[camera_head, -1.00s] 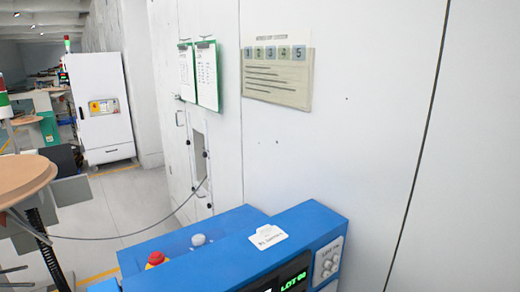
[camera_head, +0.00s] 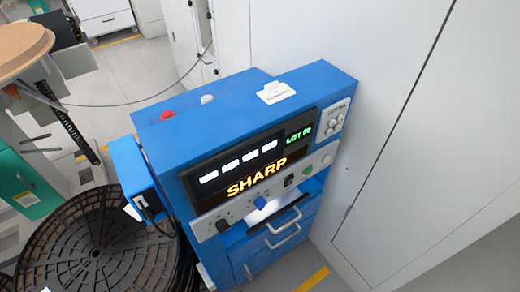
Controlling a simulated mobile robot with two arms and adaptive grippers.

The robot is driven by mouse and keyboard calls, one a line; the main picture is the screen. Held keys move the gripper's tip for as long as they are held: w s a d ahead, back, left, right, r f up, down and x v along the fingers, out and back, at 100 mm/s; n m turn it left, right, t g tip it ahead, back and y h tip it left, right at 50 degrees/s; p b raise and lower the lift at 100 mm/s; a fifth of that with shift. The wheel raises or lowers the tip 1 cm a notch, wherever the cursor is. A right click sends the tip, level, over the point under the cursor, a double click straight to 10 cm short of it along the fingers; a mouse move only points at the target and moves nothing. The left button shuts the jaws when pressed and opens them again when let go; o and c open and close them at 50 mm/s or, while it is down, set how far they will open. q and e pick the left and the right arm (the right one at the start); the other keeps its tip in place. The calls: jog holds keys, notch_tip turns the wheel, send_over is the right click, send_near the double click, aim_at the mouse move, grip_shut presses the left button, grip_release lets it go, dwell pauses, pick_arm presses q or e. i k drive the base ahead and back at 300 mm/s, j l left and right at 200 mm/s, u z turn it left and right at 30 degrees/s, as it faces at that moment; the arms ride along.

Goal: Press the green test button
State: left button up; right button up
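A blue test machine (camera_head: 217,131) stands in the middle of the head view, against a white wall. A small round green button (camera_head: 308,170) sits on the grey control strip at the right part of its front, below the display (camera_head: 250,160). The display shows orange "SHARP", several white blocks and a green "LOT" reading. A black switch (camera_head: 289,181) and a blue knob (camera_head: 261,202) sit left of the green button. A pale round control (camera_head: 326,159) is to its right. Neither of my grippers is in view.
A red button (camera_head: 167,115) and a white knob (camera_head: 207,99) are on the machine's top. A black slotted reel (camera_head: 85,245) stands at lower left, below a round wooden disc (camera_head: 22,50). A cable crosses the floor behind.

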aim_at(310, 170)
jog(key=k+l+u, duration=0.1)
jog(key=l+u, duration=0.15)
jog(key=k+l+u, duration=0.2)
jog(key=l, duration=0.2)
jog(key=k+l+u, duration=0.1)
jog(key=l+u, duration=0.15)
